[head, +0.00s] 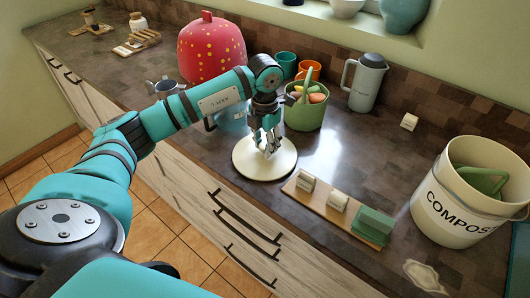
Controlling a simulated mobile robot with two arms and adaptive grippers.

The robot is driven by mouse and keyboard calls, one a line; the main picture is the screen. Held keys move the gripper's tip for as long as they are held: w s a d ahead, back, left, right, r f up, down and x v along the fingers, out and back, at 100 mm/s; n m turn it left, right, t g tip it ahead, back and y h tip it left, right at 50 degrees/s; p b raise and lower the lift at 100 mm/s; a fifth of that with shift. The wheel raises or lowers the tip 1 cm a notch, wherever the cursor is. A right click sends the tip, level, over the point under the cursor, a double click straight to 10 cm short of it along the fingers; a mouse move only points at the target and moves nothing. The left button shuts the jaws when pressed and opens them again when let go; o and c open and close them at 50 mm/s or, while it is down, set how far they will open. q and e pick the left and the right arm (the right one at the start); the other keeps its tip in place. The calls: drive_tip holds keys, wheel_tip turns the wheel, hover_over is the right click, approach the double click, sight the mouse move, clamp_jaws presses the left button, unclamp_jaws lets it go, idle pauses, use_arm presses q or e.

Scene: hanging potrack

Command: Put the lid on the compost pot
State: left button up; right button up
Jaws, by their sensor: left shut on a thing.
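The compost pot (463,207) is a cream bucket lettered COMPOST at the right of the counter. It is open at the top, and something green shows inside it. A round cream lid (252,163) is at the middle of the counter, near the front edge. My left gripper (269,148) is over the lid, pointing down and shut on it; the fingers hide the grasped part. I cannot tell whether the lid is lifted off the counter. My right gripper is out of view.
A wooden board (322,216) with small blocks and a green item lies between lid and pot. A green basket (306,112), a grey jug (366,83) and a red dotted cover (212,50) stand behind. A pale spill-like patch (424,277) is at the front right.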

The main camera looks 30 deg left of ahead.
use_arm(q)
drive_tip(key=shift+r+p, duration=0.6)
drive_tip(key=shift+r, duration=0.3)
clamp_jaws()
drive_tip(key=shift+r+p, duration=1)
drive_tip(key=shift+r, duration=0.65)
